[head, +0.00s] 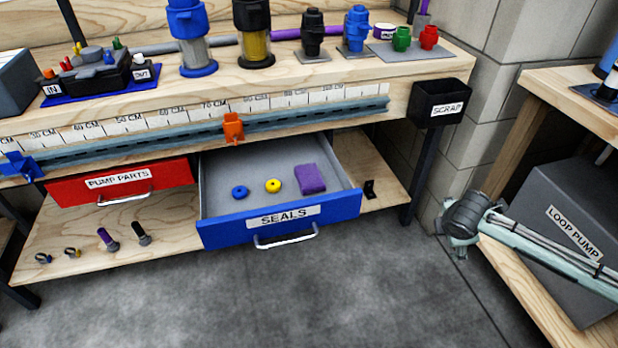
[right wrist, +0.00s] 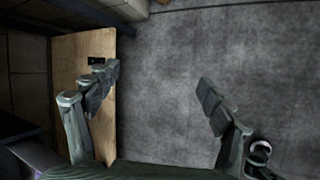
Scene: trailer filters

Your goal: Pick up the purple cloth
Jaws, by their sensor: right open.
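The purple cloth (head: 311,179) lies flat inside the open blue drawer labelled SEALS (head: 340,207), at the right side of its grey floor. My right gripper (head: 456,246) is to the right of the drawer, in front of the bench's right end, well apart from the cloth. In the right wrist view the right gripper (right wrist: 158,85) has its fingers spread wide with nothing between them. My left gripper is in neither view.
The bench top (head: 330,73) overhangs the drawer's back. A black SCRAP bin (head: 440,103) hangs at the bench's right end. A grey LOOP PUMP box (head: 562,260) stands at right. The floor in front is clear.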

